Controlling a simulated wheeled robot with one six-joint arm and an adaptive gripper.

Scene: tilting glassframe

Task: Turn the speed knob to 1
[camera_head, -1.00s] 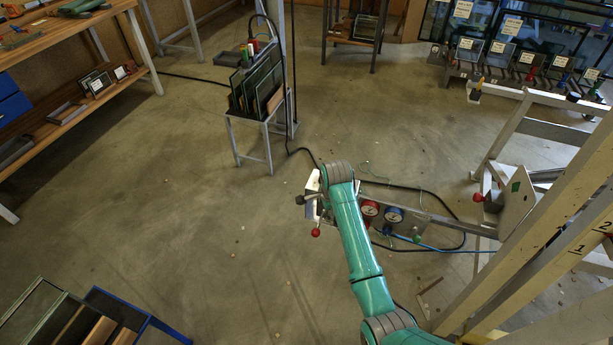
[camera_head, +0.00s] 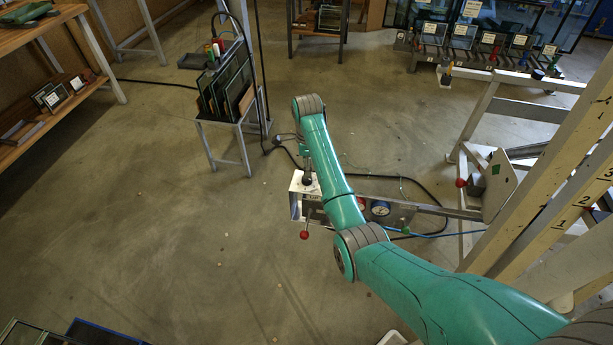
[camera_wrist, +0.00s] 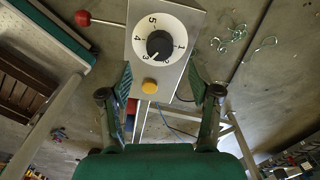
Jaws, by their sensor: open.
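The speed knob (camera_wrist: 158,44) is black and sits on a round white dial (camera_wrist: 174,28) numbered 1 to 5. Its pale mark appears to point down-left, near the 3. The dial is on a light metal panel (camera_wrist: 140,72) with a yellow button (camera_wrist: 149,86) below the knob. My gripper (camera_wrist: 160,80) is open, its two fingers on either side of the panel's lower part in the wrist view. The knob lies ahead of the fingertips, not between them. In the head view the white control box (camera_head: 297,205) is partly hidden by my arm.
A red ball lever (camera_head: 304,235) sticks out beside the box and shows at upper left in the wrist view (camera_wrist: 83,18). A glass rack (camera_head: 224,90) stands behind. Gauges (camera_head: 380,208) and cables lie to the right. Floor at left is clear.

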